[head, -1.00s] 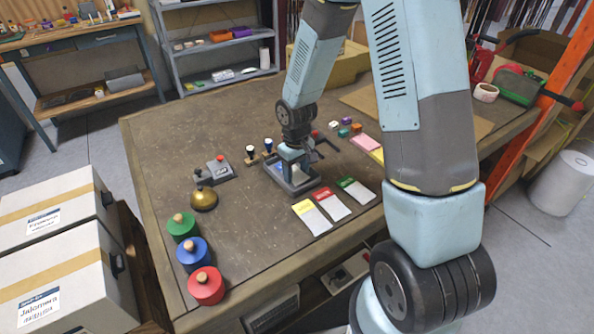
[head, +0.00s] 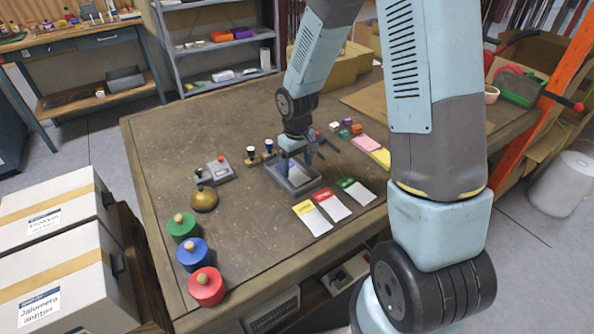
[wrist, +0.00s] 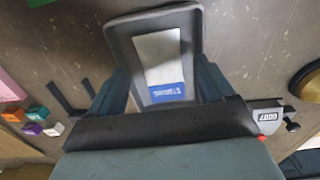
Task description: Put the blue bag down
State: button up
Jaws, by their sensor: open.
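The blue bag (wrist: 163,62) is a flat white packet with a blue label end. It lies inside a shallow grey tray (wrist: 193,22), and the bag also shows in the head view (head: 299,173). The tray (head: 311,184) stands on the workbench. My gripper (wrist: 161,84) is open, its fingers apart on either side of the bag's blue end in the wrist view, with nothing visibly held. In the head view my gripper (head: 302,157) is over the back part of the tray and partly hides it.
Yellow (head: 313,217), red (head: 333,204) and green (head: 357,190) labelled packets lie in front of the tray. Two stamps (head: 262,152) stand behind it. A brass bell (head: 204,199) and a grey device (head: 213,173) are to the left. Small coloured blocks (head: 346,127) lie to the right.

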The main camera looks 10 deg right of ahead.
notch_tip(320, 180, up, 8)
notch_tip(320, 180, up, 16)
jog(key=m+t, duration=0.3)
send_over(297, 175)
jog(key=s+d, duration=0.7)
jog(key=s, duration=0.1)
jog(key=s+d+r+m+t, duration=0.1)
jog(key=s+d+r, duration=0.1)
jog(key=s+r, duration=0.2)
jog(key=s+d+r+m+t, duration=0.1)
jog(key=s+r, duration=0.3)
jog(key=s, duration=0.5)
jog(key=shift+s+d+r+m+t, duration=0.15)
jog(key=shift+s+d+m+t, duration=0.15)
jog(key=shift+d, duration=0.55)
dwell(0.6)
